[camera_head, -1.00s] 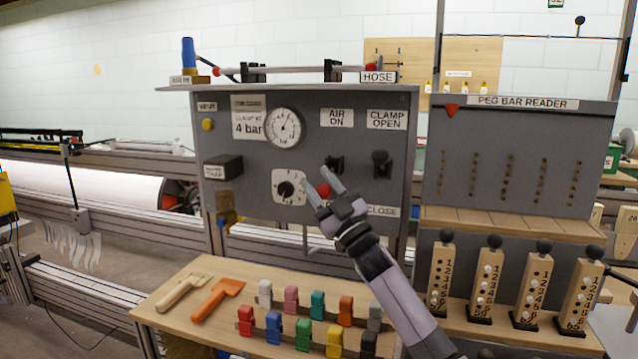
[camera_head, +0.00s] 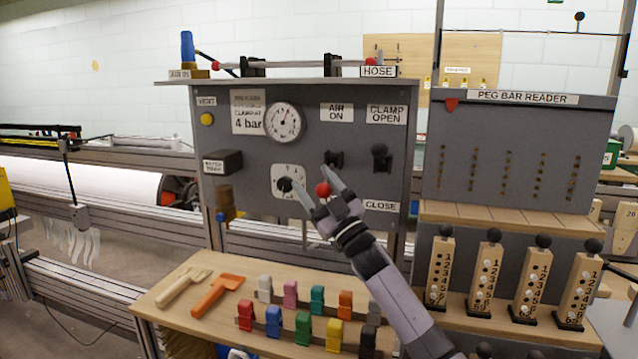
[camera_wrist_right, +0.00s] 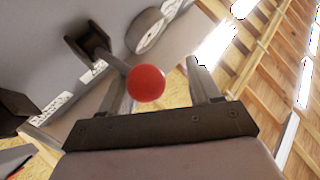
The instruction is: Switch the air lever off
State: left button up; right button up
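The air lever's red ball knob (camera_head: 322,189) hangs below its black mount (camera_head: 334,160), under the "AIR ON" label (camera_head: 337,112) on the grey panel. My right gripper (camera_head: 311,176) reaches up to it from the lower right, fingers apart. In the right wrist view the red knob (camera_wrist_right: 146,83) shows between the spread fingers of the gripper (camera_wrist_right: 150,68), closer to the left finger. I cannot tell whether that finger touches it. The lever's rod runs from the knob up to the dark mount (camera_wrist_right: 88,42). My left gripper is out of view.
A black clamp lever (camera_head: 380,155) sits right of the air lever, and a dial knob (camera_head: 287,183) to its left. A pressure gauge (camera_head: 283,122) is above.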

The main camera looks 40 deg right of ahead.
aim_at(322, 196)
jog(key=shift+w+d+f, duration=0.1)
jog(key=shift+d+f, duration=0.1)
jog(key=shift+f, duration=0.05)
jog(key=shift+s+f, duration=0.3)
jog(key=shift+f, duration=0.1)
jog(key=shift+v, duration=1.1)
jog(key=s, duration=1.2)
jog(key=shift+a+r, duration=0.2)
jog(key=shift+r, duration=0.25)
jog(key=shift+s, duration=0.1)
